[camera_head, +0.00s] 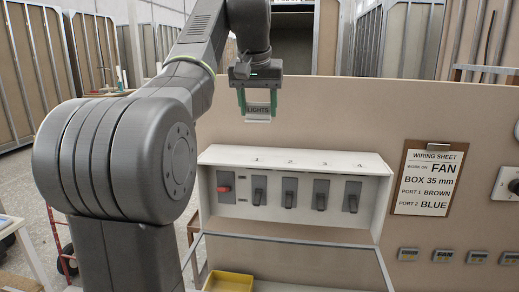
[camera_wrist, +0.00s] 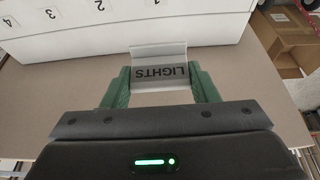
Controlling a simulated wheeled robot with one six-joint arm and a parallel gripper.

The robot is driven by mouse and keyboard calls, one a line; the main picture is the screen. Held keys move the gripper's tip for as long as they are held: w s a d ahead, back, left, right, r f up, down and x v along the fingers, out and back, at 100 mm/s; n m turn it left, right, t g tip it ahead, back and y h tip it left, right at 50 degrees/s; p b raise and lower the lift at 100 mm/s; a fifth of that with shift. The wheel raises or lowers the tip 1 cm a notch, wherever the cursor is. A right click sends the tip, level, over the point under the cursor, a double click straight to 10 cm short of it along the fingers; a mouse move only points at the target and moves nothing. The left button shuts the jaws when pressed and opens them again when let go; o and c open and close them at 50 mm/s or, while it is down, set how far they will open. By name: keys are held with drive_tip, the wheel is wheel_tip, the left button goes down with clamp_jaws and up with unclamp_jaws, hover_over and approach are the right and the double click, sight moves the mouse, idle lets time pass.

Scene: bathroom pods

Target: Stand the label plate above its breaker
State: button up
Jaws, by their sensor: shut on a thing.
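My gripper (camera_head: 258,106) is shut on a label plate (camera_head: 258,117) that reads "LIGHTS". The plate is pale with a grey printed band, and it also shows between the green fingers in the wrist view (camera_wrist: 160,76), lettering upside down. It is held in the air above the white breaker box (camera_head: 385,200), apart from it in the head view. The box's top ledge carries the numbers 1 to 4, left to right. Below them are breaker 1 (camera_head: 258,190), breaker 2 (camera_head: 289,193), breaker 3 (camera_head: 320,195) and breaker 4 (camera_head: 352,197), with black levers. A red switch (camera_head: 224,187) is at the left.
A wiring sheet (camera_head: 426,180) on a clipboard hangs right of the box; it names FAN, BOX 35 mm, BROWN and BLUE. A yellow tray (camera_head: 229,281) is below the box. A rotary switch (camera_head: 514,186) is at the right edge.

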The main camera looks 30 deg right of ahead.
sight(258, 120)
drive_tip(key=f, duration=0.4)
drive_tip(key=shift+s+a, duration=0.1)
drive_tip(key=shift+s, duration=0.1)
drive_tip(key=shift+f+b, duration=0.3)
drive_tip(key=shift+f, duration=2.05)
drive_tip(key=shift+f, duration=0.1)
drive_tip(key=o, duration=1)
drive_tip(key=shift+o, duration=0.2)
drive_tip(key=shift+r, duration=0.55)
drive_tip(key=v, duration=1.1)
drive_tip(key=shift+p, duration=0.3)
drive_tip(key=shift+s+a, duration=0.1)
drive_tip(key=shift+a, duration=0.05)
